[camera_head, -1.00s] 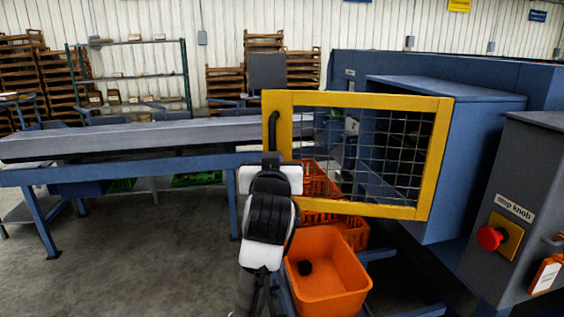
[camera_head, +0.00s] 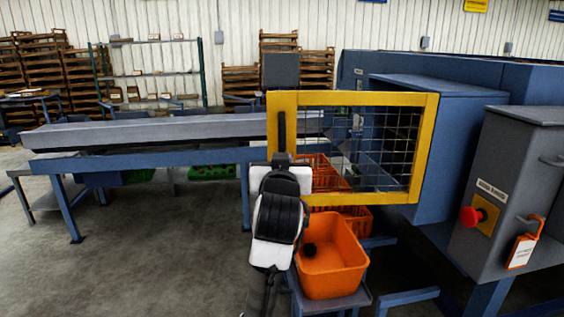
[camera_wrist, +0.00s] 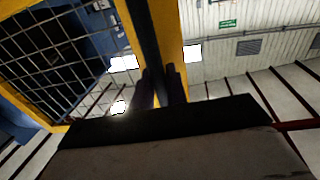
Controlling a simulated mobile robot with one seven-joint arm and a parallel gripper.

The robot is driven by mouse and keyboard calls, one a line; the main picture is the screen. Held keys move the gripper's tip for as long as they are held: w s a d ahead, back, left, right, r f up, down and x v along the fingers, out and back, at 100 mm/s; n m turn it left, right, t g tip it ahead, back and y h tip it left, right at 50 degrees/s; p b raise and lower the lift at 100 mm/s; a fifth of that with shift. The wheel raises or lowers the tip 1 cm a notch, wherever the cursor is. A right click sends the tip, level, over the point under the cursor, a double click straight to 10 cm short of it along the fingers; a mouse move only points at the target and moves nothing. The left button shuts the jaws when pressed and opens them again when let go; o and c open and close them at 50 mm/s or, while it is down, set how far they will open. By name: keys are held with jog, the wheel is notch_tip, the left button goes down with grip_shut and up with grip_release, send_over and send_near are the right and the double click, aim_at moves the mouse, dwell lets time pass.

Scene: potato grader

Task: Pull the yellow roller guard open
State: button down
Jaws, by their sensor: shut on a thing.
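The yellow roller guard (camera_head: 353,98) is a yellow frame with wire mesh, standing swung out from the blue machine housing (camera_head: 450,150). A dark vertical handle (camera_head: 282,128) is on its left side. My gripper (camera_head: 280,158) is at the lower end of this handle and shut on it. In the wrist view the dark fingers of my gripper (camera_wrist: 162,88) close around the dark handle bar (camera_wrist: 143,35), with the yellow frame (camera_wrist: 168,30) behind it. My wrist hides the frame's lower left corner in the head view.
An orange bin (camera_head: 332,262) with a dark lump inside stands below the guard, beside my arm. Orange crates (camera_head: 340,216) sit behind it. A grey cabinet with a red knob (camera_head: 470,217) stands at right. A conveyor (camera_head: 150,132) runs left. The floor at front left is clear.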

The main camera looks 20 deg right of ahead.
dwell(0.4)
jog(key=c, duration=1.5)
grip_release()
jog(key=shift+s, duration=0.1)
jog(key=b+v, duration=0.4)
jog(key=v, duration=1)
jog(key=shift+d, duration=0.1)
